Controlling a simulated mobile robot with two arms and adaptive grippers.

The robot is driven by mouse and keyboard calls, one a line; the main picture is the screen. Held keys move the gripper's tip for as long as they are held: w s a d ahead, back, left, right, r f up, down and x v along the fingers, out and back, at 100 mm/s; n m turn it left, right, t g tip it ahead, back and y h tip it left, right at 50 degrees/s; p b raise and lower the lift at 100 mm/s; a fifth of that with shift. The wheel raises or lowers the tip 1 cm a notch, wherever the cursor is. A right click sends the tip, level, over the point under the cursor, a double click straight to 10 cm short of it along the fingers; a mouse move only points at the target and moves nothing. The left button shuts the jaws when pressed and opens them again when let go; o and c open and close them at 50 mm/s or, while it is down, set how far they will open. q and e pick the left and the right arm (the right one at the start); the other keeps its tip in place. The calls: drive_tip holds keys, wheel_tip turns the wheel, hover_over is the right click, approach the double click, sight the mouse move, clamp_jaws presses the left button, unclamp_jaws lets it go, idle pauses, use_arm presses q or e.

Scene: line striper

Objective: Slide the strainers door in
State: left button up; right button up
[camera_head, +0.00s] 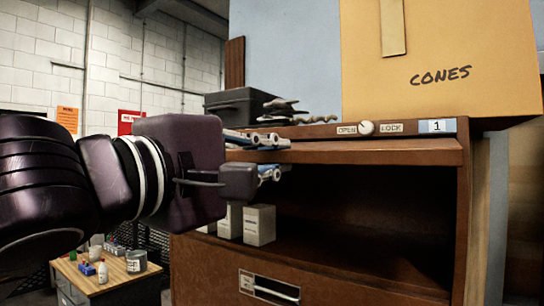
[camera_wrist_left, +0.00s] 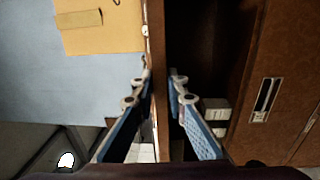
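The cabinet (camera_head: 463,220) has an open upper compartment with a dark inside. A brown door panel (camera_head: 390,152) lies level along the top of this opening, its front edge towards me; it also shows edge-on in the left wrist view (camera_wrist_left: 156,40). My left gripper (camera_head: 281,157) is at the left part of this edge, one finger above and one below. In the left wrist view the fingers (camera_wrist_left: 160,76) are apart on either side of the panel; I cannot tell whether either touches. White boxes (camera_head: 259,225) stand in the compartment's left side. My right gripper is out of view.
A large CONES box (camera_head: 440,60) and a dark case (camera_head: 238,105) stand on top of the cabinet. An OPEN/LOCK knob (camera_head: 366,128) sits above the panel. A lower drawer (camera_head: 268,287) is shut. A small wooden table (camera_head: 105,275) with bottles stands at the lower left.

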use_arm(q)
drive_tip(key=shift+w+d, duration=0.15)
clamp_jaws()
drive_tip(key=shift+w+d, duration=0.2)
drive_tip(key=shift+w, duration=0.15)
drive_tip(key=x, duration=0.3)
drive_tip(key=shift+w+d+f+b, duration=0.15)
drive_tip(key=shift+d+f+b, duration=0.1)
drive_tip(key=shift+b, duration=0.15)
drive_tip(key=shift+x, duration=1.05)
drive_tip(key=shift+w+d, duration=0.1)
drive_tip(key=shift+w, duration=0.1)
drive_tip(key=shift+x, duration=1.5)
drive_tip(key=shift+f+x, duration=0.15)
drive_tip(key=shift+x, duration=0.75)
drive_tip(key=shift+f+x, duration=0.2)
drive_tip(key=shift+x, duration=0.7)
drive_tip(key=shift+w+d, duration=0.15)
